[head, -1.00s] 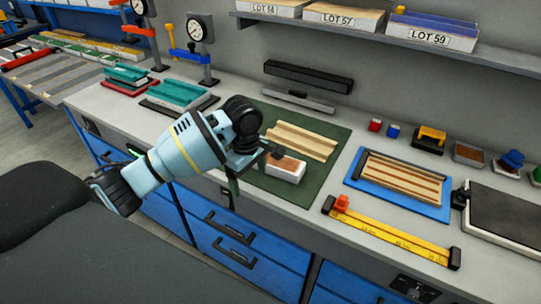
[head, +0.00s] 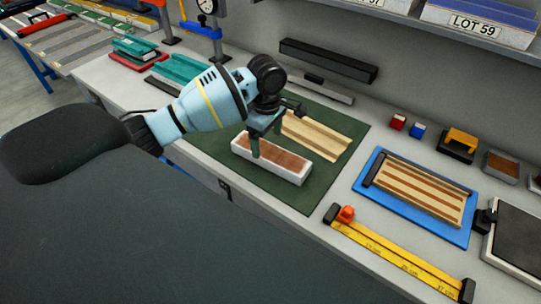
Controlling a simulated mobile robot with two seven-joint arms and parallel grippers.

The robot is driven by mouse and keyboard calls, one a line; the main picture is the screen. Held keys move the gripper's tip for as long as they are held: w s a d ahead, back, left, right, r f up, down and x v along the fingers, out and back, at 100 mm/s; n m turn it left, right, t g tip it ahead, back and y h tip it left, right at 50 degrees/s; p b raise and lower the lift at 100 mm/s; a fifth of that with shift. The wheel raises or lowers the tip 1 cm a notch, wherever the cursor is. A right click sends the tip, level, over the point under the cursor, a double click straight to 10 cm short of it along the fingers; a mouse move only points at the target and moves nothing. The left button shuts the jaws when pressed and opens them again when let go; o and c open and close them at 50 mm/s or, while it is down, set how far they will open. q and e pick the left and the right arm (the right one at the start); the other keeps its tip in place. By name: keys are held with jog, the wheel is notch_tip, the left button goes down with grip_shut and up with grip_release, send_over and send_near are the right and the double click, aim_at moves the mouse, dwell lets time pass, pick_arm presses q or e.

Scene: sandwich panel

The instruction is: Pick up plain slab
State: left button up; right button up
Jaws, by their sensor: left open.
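On the green mat (head: 318,192) lies a light wooden slab (head: 318,136) with lengthwise ridges. In front of it is a long, shallow white block or tray (head: 297,176) with a brown top. I cannot tell for sure which of them is the plain slab. My left gripper (head: 268,142) is open, pointing down over the left part of the white piece. One finger reaches down to its brown top; whether it touches is unclear. The gripper hides the left end of the wooden slab. My right gripper is out of view.
A blue tray (head: 366,203) with striped wooden pieces lies right of the mat. A yellow ruler (head: 388,252) with an orange slider lies in front. Teal blocks (head: 183,69) stand at the left. A dark bar (head: 328,60) runs along the wall. The mat's right part is bare.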

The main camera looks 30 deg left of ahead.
aim_at(268, 151)
pick_arm(q)
jog(key=shift+f, duration=2.7)
jog(key=c, duration=1.1)
jog(key=shift+o, duration=0.2)
jog(key=shift+r, duration=0.1)
jog(key=shift+r, duration=0.1)
jog(key=shift+w+r, duration=0.1)
jog(key=shift+r, duration=0.4)
notch_tip(268, 151, up, 3)
jog(key=shift+d+f, duration=0.1)
jog(key=shift+f, duration=0.1)
jog(key=s+d, duration=0.3)
jog(key=s, duration=0.1)
jog(key=s+d, duration=0.4)
jog(key=s+d+r, duration=0.1)
jog(key=s+d, duration=0.2)
jog(key=s, duration=0.1)
jog(key=shift+s+d, duration=0.1)
jog(key=shift+d, duration=0.05)
